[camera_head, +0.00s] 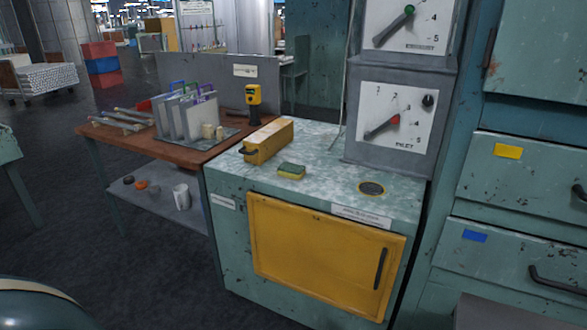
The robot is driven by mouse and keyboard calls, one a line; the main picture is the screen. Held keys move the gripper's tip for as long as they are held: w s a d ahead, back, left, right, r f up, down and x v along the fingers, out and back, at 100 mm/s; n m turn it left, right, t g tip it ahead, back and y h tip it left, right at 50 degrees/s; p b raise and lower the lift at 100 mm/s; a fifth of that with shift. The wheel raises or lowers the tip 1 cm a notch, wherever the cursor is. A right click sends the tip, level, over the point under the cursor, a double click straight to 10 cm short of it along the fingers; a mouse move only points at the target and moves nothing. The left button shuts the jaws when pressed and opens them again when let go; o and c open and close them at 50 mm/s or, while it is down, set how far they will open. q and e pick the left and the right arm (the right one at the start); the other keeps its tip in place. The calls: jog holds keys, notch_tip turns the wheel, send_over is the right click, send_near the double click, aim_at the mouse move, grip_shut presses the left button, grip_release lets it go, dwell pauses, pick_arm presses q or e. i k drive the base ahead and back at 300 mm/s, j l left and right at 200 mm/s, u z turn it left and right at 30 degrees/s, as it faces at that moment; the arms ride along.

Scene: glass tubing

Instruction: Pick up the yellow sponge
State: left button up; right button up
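The yellow sponge (291,171) lies flat on the worn green top of the cabinet (325,185). It has a dark green upper layer and a yellow lower part. It sits near the front edge, in front of and to the right of a long yellow box (268,140) with a dark handle. Nothing covers the sponge. Neither of my grippers is in view.
A grey gauge panel (397,117) stands at the back right of the cabinet top. A round dark disc (371,188) lies at its right. A wooden table (205,155) with racked plates adjoins on the left. The top around the sponge is mostly clear.

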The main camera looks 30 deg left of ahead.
aim_at(295, 171)
jog(key=j+z, duration=0.2)
jog(key=j, duration=0.35)
jog(key=j+z, duration=0.2)
jog(key=j, duration=0.35)
jog(key=k+j+z, duration=0.15)
jog(key=j, duration=0.35)
jog(key=j+z, duration=0.2)
jog(key=j, duration=0.35)
jog(key=k, duration=0.05)
